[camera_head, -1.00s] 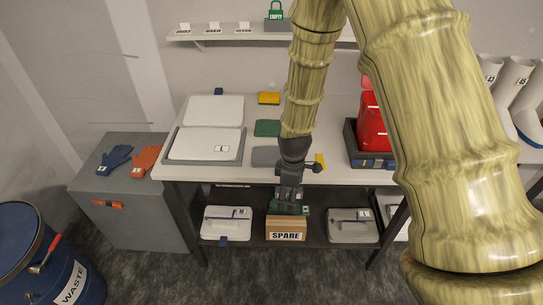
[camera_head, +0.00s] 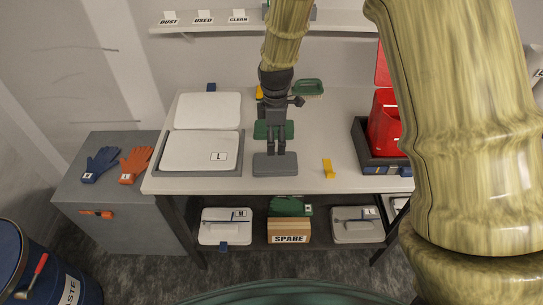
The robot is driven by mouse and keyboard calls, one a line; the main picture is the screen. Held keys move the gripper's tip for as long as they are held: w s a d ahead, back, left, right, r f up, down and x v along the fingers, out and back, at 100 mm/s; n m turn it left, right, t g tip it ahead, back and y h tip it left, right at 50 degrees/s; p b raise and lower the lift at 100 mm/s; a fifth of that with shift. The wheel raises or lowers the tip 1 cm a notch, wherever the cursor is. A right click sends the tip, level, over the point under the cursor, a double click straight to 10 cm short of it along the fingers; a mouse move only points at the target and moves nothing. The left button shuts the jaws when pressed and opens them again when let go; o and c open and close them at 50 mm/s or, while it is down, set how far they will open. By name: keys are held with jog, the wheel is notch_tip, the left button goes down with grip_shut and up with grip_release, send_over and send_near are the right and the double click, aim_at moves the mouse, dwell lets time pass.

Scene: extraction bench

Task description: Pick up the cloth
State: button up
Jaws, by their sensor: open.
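Three flat pads that look like folded cloths are lined up on the white bench: a grey one (camera_head: 275,168) in front, a green one (camera_head: 288,130) behind it, and a yellow one (camera_head: 260,92) at the back, mostly hidden by my arm. I cannot tell which is the task's cloth. My gripper (camera_head: 277,151) is open and points down, its fingertips at the back edge of the grey pad in the picture. The fingers overlap the green pad from this view. I cannot tell whether they touch anything. Nothing shows between them.
White lidded trays (camera_head: 240,140) lie left of the pads. A small yellow piece (camera_head: 328,168) lies to the right. A red container (camera_head: 383,125) stands in a dark tray further right. A green tray (camera_head: 308,88) sits behind. The lower shelf holds a SPARE box (camera_head: 289,232).

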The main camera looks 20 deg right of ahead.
aim_at(275, 161)
jog(key=shift+f, duration=0.35)
jog(key=shift+s+f, duration=0.2)
jog(key=shift+f, duration=0.15)
notch_tip(275, 161, down, 4)
jog(key=shift+w+r+p, duration=0.15)
jog(key=shift+r+p, duration=0.1)
jog(key=shift+p, duration=0.4)
jog(key=shift+s+f+p, duration=0.3)
jog(key=shift+f+p, duration=0.2)
jog(key=shift+f, duration=0.1)
jog(key=shift+f+p, duration=0.9)
jog(key=shift+f, duration=1.2)
jog(key=c, duration=1.1)
